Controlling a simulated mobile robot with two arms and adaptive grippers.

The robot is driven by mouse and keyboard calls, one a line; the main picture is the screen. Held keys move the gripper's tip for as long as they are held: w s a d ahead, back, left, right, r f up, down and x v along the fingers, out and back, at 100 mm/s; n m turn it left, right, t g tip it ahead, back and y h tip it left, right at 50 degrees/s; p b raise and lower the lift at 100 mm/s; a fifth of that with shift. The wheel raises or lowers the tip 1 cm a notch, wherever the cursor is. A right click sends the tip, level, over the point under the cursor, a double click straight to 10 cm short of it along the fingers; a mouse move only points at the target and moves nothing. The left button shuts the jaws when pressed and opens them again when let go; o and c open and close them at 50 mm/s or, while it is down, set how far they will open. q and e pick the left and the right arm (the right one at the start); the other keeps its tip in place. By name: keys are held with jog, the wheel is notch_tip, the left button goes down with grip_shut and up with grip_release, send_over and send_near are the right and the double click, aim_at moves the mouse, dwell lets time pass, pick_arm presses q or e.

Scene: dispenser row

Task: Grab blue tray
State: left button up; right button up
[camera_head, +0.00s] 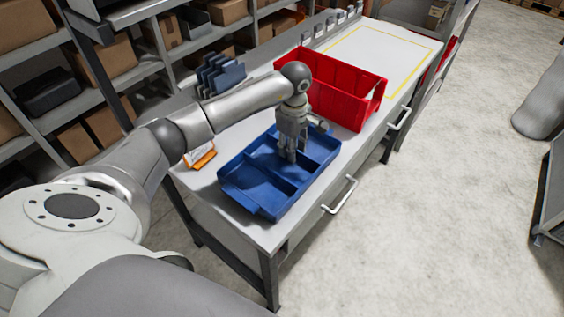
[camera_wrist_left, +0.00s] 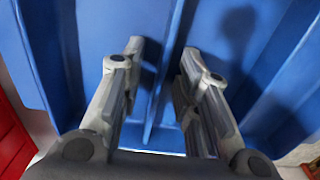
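The blue tray (camera_head: 258,189) lies on the grey workbench in the head view; it is shallow and split into compartments by dividers. My left gripper (camera_head: 288,155) points down over the middle of the tray. In the left wrist view the two fingers (camera_wrist_left: 163,52) are apart, with a thin blue divider (camera_wrist_left: 160,85) of the tray running between them. I cannot tell whether the fingers touch the divider. Part of the tray is hidden behind the gripper. My right gripper is in neither view.
A red bin (camera_head: 345,100) stands close behind the tray on the workbench (camera_head: 300,215). An orange-and-white card holder (camera_head: 200,156) and a dark slotted rack (camera_head: 218,75) stand to the left. Shelves with boxes (camera_head: 108,60) line the back.

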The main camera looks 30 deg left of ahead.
pick_arm(q)
grip_shut()
jog(key=shift+r, duration=0.15)
